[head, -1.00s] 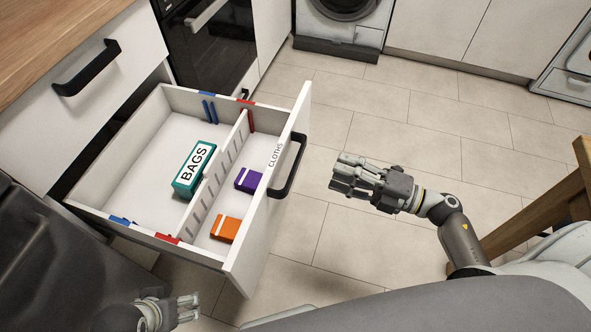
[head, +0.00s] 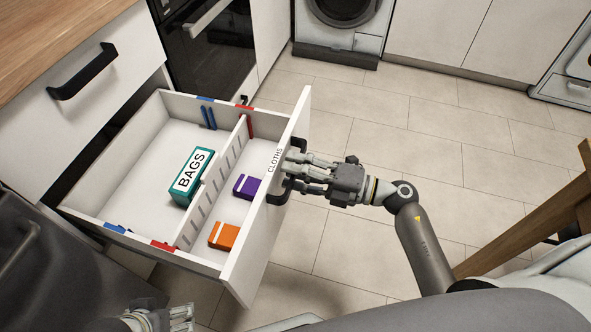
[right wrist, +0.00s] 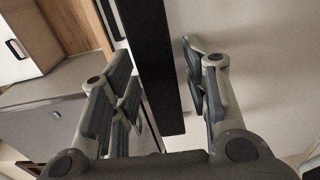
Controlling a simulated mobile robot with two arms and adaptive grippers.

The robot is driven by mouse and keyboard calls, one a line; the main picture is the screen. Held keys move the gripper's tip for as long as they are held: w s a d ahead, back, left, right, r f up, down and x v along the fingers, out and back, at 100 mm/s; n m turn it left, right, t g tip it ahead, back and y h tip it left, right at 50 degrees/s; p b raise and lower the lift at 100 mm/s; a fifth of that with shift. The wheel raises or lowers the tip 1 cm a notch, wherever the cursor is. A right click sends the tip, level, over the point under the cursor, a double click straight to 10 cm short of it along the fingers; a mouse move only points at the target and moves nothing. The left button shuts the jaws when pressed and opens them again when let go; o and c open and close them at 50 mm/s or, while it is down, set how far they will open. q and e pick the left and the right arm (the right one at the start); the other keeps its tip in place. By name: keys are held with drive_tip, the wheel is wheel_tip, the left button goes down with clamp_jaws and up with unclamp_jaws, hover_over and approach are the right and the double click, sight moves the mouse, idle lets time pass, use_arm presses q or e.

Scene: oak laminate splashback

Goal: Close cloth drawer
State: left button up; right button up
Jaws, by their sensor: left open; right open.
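The cloth drawer (head: 262,225) is pulled out, its white front marked CLOTHS. Inside are a teal BAGS box (head: 193,176) on one side of a divider (head: 212,178), and a purple packet (head: 247,186) and an orange packet (head: 224,236) on the other. My right gripper (head: 292,173) is open at the drawer's black handle (head: 277,195), partly hiding it. In the right wrist view the handle bar (right wrist: 157,70) lies between the spread fingers (right wrist: 160,95). My left gripper (head: 182,318) is open and empty at the bottom edge, left of the drawer front.
A closed drawer with a black handle (head: 82,72) is above, under the wooden worktop (head: 50,35). A dark appliance (head: 55,265) stands at the lower left. A wooden chair or table frame (head: 540,225) is at right. The tiled floor (head: 400,140) is clear.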

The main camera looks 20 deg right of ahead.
drive_tip(key=shift+a, duration=0.1)
clamp_jaws()
drive_tip(key=shift+w, duration=0.15)
idle(0.3)
